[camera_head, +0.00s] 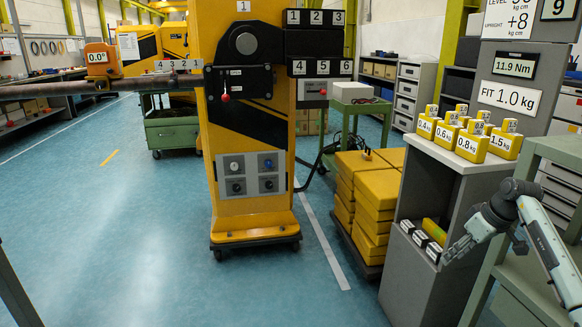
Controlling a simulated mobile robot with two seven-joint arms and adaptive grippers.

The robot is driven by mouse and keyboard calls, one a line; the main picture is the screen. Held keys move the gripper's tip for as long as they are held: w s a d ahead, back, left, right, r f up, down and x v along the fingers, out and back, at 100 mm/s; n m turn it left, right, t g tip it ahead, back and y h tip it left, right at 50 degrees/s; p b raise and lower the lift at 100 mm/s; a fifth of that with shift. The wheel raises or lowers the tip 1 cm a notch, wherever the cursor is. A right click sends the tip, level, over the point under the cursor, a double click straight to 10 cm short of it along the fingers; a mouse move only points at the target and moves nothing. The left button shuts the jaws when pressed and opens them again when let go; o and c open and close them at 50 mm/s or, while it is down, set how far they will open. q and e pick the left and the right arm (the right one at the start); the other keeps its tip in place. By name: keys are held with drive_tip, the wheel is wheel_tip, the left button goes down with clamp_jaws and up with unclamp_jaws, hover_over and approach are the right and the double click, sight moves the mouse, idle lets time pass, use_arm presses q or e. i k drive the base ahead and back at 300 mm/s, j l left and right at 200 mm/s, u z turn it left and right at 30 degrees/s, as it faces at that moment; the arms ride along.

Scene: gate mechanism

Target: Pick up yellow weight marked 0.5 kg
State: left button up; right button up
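Several yellow weights stand on the grey cabinet's top (437,153) at right. The front ones are marked 0.4 kg (425,126), 0.6 kg (444,133), 0.8 kg (471,145) and 1.5 kg (505,143). Smaller yellow weights (461,109) stand behind them; their labels are too small to read surely, so I cannot tell which is the 0.5 kg one. My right gripper (456,248) is below the weights, in front of the cabinet's lower shelf, apart from them. Its fingers point down and left, and their opening is unclear. My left gripper is out of view.
More yellow pieces with black-and-white ends (434,232) lie in the cabinet's lower shelf beside my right gripper. A grey panel (506,88) rises behind the weights. A green bench (561,150) stands at right. Stacked yellow blocks (378,188) are left of the cabinet. The blue floor (150,230) is clear.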

sight(366, 155)
drive_tip(key=i+u, duration=0.15)
drive_tip(key=i, duration=1.55)
drive_tip(key=i+z, duration=0.15)
drive_tip(key=i, duration=0.3)
drive_tip(key=i+j+z, duration=0.15)
drive_tip(key=i, duration=0.35)
drive_tip(key=i+j+z, duration=0.15)
drive_tip(key=i, duration=0.3)
drive_tip(key=i+j+z, duration=0.2)
drive_tip(key=i, duration=0.25)
